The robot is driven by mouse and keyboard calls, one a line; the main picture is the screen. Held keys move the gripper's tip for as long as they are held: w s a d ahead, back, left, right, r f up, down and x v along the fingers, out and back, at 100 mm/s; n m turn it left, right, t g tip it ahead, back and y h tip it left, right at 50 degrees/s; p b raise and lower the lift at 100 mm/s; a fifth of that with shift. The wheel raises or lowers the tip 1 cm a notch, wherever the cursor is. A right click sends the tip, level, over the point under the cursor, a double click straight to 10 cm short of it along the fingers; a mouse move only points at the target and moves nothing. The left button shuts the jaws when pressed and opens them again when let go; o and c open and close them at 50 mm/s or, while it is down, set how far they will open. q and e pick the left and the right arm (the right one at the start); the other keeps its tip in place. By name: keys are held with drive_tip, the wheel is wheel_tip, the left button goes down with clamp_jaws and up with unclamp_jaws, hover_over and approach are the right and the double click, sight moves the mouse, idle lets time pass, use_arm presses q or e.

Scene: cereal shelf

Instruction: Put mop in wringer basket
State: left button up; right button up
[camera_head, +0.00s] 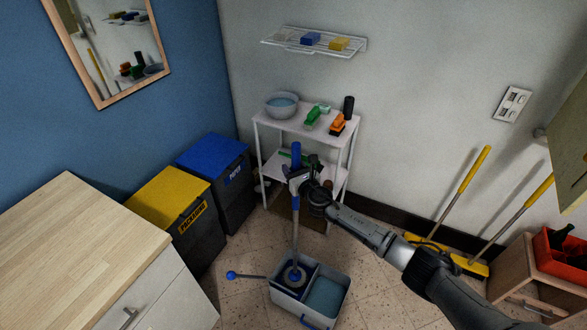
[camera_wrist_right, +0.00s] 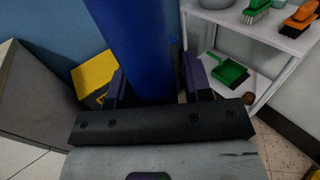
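The mop (camera_head: 295,225) stands upright with a blue grip at its top and its head down at the wringer basket (camera_head: 280,279) in the left part of the grey bucket (camera_head: 323,319). My right gripper (camera_head: 298,180) is around the upper handle. In the right wrist view the blue handle (camera_wrist_right: 142,45) fills the space between the fingers of my right gripper (camera_wrist_right: 158,88), which appear closed against it. The mop head's lower part is hidden by the basket walls, so I cannot tell how deep it sits. My left gripper is not in view.
A white shelf rack (camera_head: 300,122) with brushes and a bowl stands behind the mop. Yellow (camera_head: 170,198) and blue-lidded bins (camera_head: 213,152) and a wooden-topped cabinet (camera_head: 75,255) are at left. Yellow brooms (camera_head: 462,190) lean at right. A blue-knobbed lever (camera_head: 232,275) sticks out left of the bucket.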

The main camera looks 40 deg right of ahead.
drive_tip(key=shift+o, duration=0.8)
drive_tip(key=shift+r, duration=0.1)
drive_tip(key=shift+r, duration=0.2)
drive_tip(key=s+a+p, duration=0.2)
drive_tip(key=s, duration=0.9)
drive_tip(key=shift+s+f+p, duration=0.15)
drive_tip(key=shift+s+p, duration=0.15)
drive_tip(key=shift+s, duration=0.1)
